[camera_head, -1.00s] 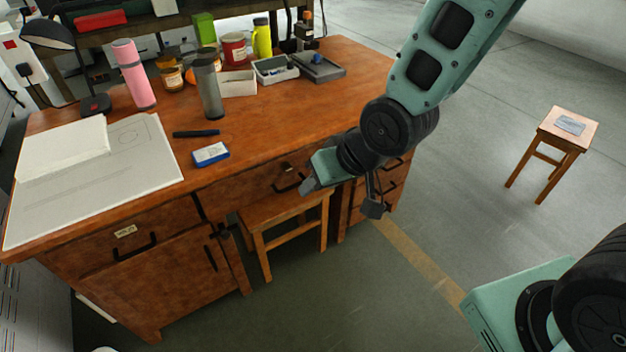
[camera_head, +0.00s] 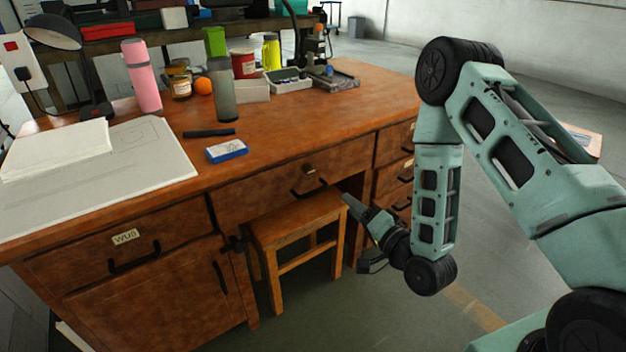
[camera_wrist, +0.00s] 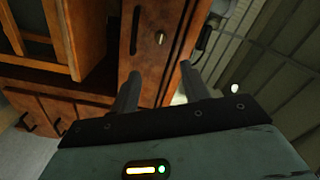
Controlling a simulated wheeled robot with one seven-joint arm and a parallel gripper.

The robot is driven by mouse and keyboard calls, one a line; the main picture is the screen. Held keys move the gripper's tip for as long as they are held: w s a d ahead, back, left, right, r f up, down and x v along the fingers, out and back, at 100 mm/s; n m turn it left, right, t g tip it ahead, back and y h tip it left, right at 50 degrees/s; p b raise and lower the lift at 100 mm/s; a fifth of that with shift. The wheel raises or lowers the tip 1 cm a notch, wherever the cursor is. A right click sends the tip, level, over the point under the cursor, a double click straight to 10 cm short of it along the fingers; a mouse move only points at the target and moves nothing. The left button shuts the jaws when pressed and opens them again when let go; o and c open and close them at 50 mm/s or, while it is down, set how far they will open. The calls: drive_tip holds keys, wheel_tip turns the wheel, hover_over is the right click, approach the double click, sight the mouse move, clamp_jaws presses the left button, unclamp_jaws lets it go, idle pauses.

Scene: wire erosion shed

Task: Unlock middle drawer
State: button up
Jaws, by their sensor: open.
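The middle drawer (camera_head: 275,192) is in the desk's front, above the stool, and looks shut. It has a dark handle (camera_head: 309,190) and a small brass-coloured lock or key (camera_head: 309,169) above it. Whether the lock is turned cannot be told.
The wooden stool (camera_head: 297,225) stands partly under the desk. The desktop (camera_head: 290,130) holds several bottles and boxes. Floor in front is open.

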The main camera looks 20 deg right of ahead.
sight(311, 172)
drive_tip(key=x, duration=1.6)
drive_tip(key=shift+w+a+b, duration=0.1)
drive_tip(key=shift+w+b, duration=0.2)
drive_tip(key=shift+b, duration=0.1)
drive_tip(key=c, duration=1)
